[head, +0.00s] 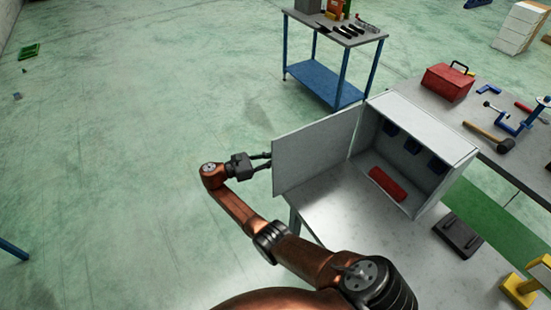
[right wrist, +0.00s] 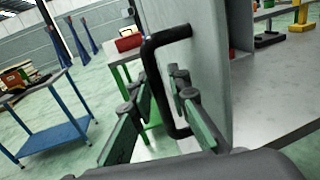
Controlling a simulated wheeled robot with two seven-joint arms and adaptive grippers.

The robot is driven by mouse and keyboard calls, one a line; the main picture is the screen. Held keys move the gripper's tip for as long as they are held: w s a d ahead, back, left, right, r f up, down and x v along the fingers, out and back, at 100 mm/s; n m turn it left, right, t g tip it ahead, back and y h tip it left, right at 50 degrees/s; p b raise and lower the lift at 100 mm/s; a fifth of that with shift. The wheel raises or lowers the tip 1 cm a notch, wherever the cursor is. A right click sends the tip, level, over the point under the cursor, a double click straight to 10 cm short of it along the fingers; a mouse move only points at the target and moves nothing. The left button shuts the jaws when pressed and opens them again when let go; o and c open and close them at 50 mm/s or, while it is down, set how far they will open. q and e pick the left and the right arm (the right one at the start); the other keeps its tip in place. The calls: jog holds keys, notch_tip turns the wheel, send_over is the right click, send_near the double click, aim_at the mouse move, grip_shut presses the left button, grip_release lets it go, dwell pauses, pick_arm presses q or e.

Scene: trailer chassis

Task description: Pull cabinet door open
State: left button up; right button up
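The cabinet (head: 425,137) is a grey box on a metal workbench. Its door (head: 312,152) stands swung wide out to the left, so the interior shows. A black bar handle (right wrist: 166,36) is on the door face (right wrist: 208,60) in the right wrist view; in the head view the door hides it. My right gripper (head: 268,160) is at the door's outer edge, on the handle side. In the right wrist view its green-padded fingers (right wrist: 158,84) are apart, with the handle's upright bar between them. I cannot tell whether they touch it. My left gripper is not in view.
A red block (head: 387,184) lies inside the cabinet, with dark blue items on its back wall. A red toolbox (head: 447,82) and tools lie on the bench behind. A blue-legged table (head: 325,82) stands beyond the door.

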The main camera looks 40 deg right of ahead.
jog(key=shift+o, duration=1)
jog(key=shift+w+a, duration=0.2)
jog(key=shift+a, duration=0.15)
jog(key=v, duration=0.7)
jog(key=shift+a, duration=0.35)
jog(key=shift+w, duration=0.1)
